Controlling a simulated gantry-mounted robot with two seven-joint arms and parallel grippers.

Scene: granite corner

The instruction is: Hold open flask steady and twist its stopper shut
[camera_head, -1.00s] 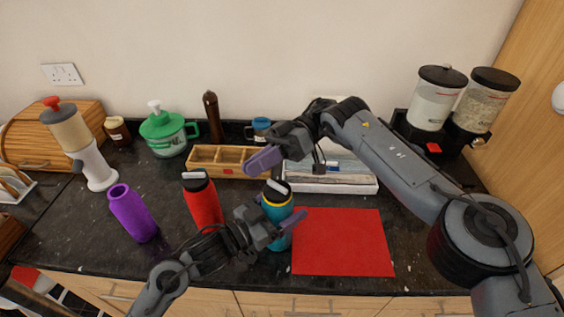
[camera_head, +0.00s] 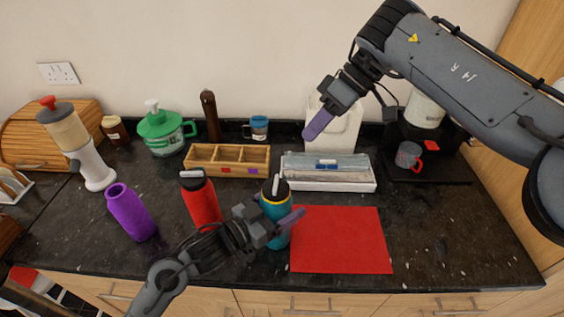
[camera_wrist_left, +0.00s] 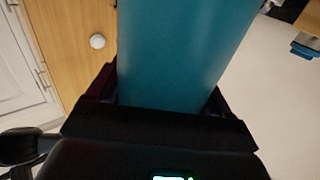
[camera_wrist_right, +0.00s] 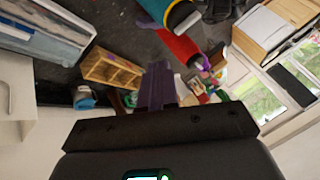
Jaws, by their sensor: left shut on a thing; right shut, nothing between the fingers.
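The teal flask (camera_head: 276,232) with a yellow ring stands upright left of the red mat. Its black stopper (camera_head: 275,187) with a pale handle sits on its mouth; I cannot tell how tightly it is turned. My left gripper (camera_head: 279,211) is shut around the flask's body, and the teal body (camera_wrist_left: 180,55) fills the middle of the left wrist view between the fingers. My right gripper (camera_head: 318,125) is shut and empty, up and back from the flask, in front of the white box. Its closed purple fingers (camera_wrist_right: 157,85) show in the right wrist view, with the flask (camera_wrist_right: 178,14) at the top.
A red bottle (camera_head: 203,205) and a purple open-mouthed bottle (camera_head: 130,215) stand to the left. Behind are a wooden divided box (camera_head: 200,165), a white tray (camera_head: 328,184) and a blue mug (camera_head: 259,126). The red mat (camera_head: 340,240) is bare.

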